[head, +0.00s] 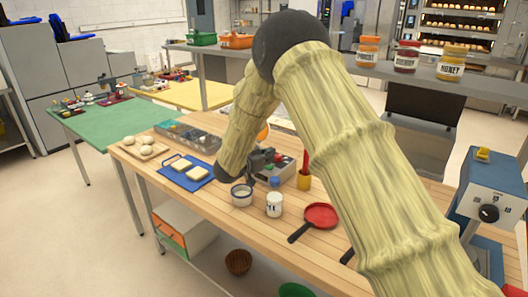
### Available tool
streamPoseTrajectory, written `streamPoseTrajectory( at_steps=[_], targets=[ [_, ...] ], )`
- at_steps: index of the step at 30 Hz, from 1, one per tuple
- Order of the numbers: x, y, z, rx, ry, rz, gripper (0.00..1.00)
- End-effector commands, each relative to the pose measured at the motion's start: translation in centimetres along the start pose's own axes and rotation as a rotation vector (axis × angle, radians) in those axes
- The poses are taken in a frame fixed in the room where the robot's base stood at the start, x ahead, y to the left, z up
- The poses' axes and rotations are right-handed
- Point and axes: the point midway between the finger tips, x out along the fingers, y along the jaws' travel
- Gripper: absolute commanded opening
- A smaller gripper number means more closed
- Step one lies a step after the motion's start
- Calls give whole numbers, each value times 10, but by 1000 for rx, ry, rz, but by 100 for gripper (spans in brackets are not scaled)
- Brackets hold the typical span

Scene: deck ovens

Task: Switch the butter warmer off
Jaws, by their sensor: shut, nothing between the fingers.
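A small grey box (303,179) with red and green buttons on its top stands on the wooden bench, behind the white cup and white jar. A blue machine (490,185) with a black knob and a yellow piece on top stands at the right edge. No label shows which of the two is the butter warmer. My gripper (272,178) is dark and small in the picture, shut and empty, at the left side of the grey box. I cannot tell whether it touches the box, and it hides part of the box's left side.
A white cup (241,195) and a white jar (274,205) stand close in front of my gripper. A red pan (320,215) lies to the right, and a red bottle (304,168) stands behind. A blue tray (186,178) lies left. Jars line the shelf (430,80) above.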

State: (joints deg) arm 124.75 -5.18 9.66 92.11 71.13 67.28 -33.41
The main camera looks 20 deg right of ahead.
Motion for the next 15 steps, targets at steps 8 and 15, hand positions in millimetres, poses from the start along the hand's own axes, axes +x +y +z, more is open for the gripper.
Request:
streamPoseTrajectory(
  at_steps=[8, 15],
  targets=[
    [9, -4, 24, -3, -3, 1, 0],
    [10, -4, 27, -2, -2, 1, 0]
  ],
)
